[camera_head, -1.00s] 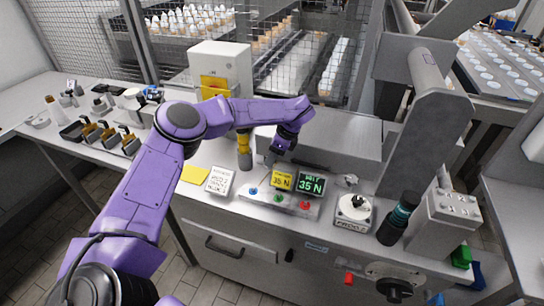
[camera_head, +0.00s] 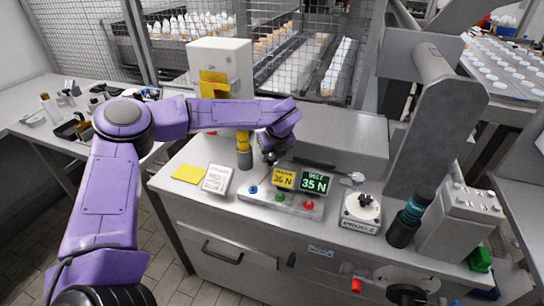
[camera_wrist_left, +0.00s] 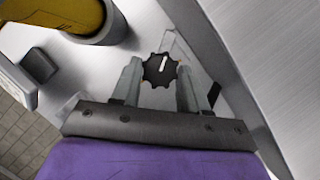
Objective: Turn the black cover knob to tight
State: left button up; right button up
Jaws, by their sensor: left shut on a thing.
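The black cover knob (camera_wrist_left: 160,70) is a lobed dial with a white pointer line, seen in the left wrist view. Its line points nearly straight up in that picture. My left gripper (camera_wrist_left: 158,86) has one finger on each side of the knob and is shut on it. In the head view, my left gripper (camera_head: 269,158) is low beside the yellow-and-grey post, behind the display box; the knob is hidden there. The cover's tight mark cannot be read. My right gripper is not in view.
A yellow-and-grey post (camera_head: 244,150) stands close left of the gripper. In front is a box with coloured buttons (camera_head: 281,203) and two displays reading 35 N (camera_head: 314,182). A long grey housing (camera_head: 335,135) lies behind. A white dial unit (camera_head: 361,212) stands right.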

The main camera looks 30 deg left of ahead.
pick_arm(q)
jog(key=m, duration=0.1)
jog(key=m+h, duration=0.1)
jog(key=m+t, duration=0.1)
jog(key=m, duration=0.1)
jog(key=shift+s+f, duration=0.1)
jog(key=shift+s, duration=0.15)
jog(key=shift+a+m+h+p, duration=0.15)
jog(key=shift+m+h+p, duration=0.25)
jog(key=shift+m, duration=0.5)
jog(key=shift+f, duration=0.1)
jog(key=o, duration=0.8)
jog(key=shift+r, duration=0.4)
jog(key=v, duration=1)
jog(key=shift+s+f+b, duration=0.1)
jog(key=shift+s+b, duration=0.25)
jog(key=shift+b, duration=0.05)
